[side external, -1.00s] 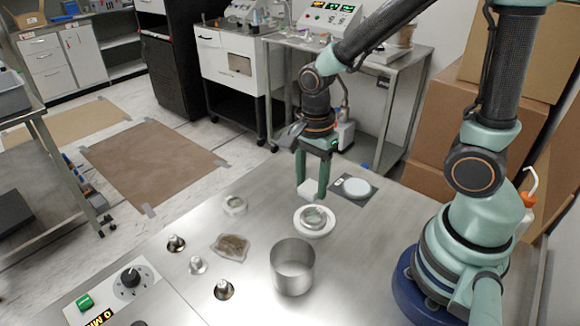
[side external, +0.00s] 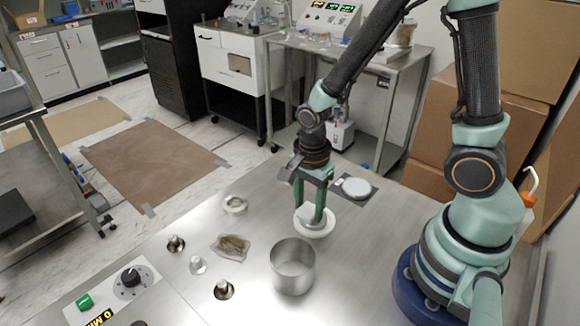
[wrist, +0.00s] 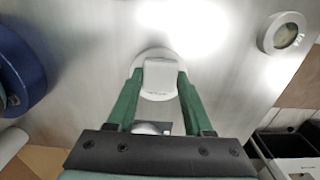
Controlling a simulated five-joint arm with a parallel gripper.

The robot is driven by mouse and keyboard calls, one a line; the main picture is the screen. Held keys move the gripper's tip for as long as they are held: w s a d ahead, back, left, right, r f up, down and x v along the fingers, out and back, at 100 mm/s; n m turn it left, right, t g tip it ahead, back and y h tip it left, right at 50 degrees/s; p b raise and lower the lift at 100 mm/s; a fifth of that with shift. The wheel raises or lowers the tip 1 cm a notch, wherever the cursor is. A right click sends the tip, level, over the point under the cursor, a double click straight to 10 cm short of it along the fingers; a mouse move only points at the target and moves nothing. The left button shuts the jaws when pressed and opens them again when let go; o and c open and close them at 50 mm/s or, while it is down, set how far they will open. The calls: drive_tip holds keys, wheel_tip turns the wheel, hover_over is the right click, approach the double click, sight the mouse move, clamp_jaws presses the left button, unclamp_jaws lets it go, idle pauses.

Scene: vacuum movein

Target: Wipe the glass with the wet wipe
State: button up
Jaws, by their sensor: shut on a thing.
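The wet wipe is a small white folded pad (wrist: 160,76) held between the green fingers of my gripper (wrist: 159,72). In the side view my gripper (side external: 309,212) points down over the round white dish (side external: 326,231). The glass, a clear round piece on that dish, is now mostly hidden behind the wipe and fingers. The dish's rim also shows around the wipe in the wrist view (wrist: 158,97). The wipe is right at the glass, but I cannot tell whether they touch.
A metal pot (side external: 293,268) stands in front of the dish. A crumpled pouch (side external: 231,247), a pale ring (side external: 235,205) and several metal fittings (side external: 223,290) lie to the left. A white disc (side external: 357,187) sits on a grey mat behind. The bench between is clear.

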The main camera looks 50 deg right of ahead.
sight(309, 209)
drive_tip(key=shift+f, duration=0.6)
drive_tip(key=shift+d+f, duration=0.2)
drive_tip(key=shift+f, duration=0.1)
drive_tip(key=shift+d, duration=1.8)
drive_tip(key=a, duration=0.4)
drive_tip(key=shift+a, duration=0.1)
drive_tip(key=shift+r, duration=4.05)
drive_tip(key=w+d+r, duration=0.9)
drive_tip(key=w+d, duration=0.4)
drive_tip(key=w, duration=0.1)
drive_tip(key=f, duration=1.9)
drive_tip(key=shift+w+d, duration=0.2)
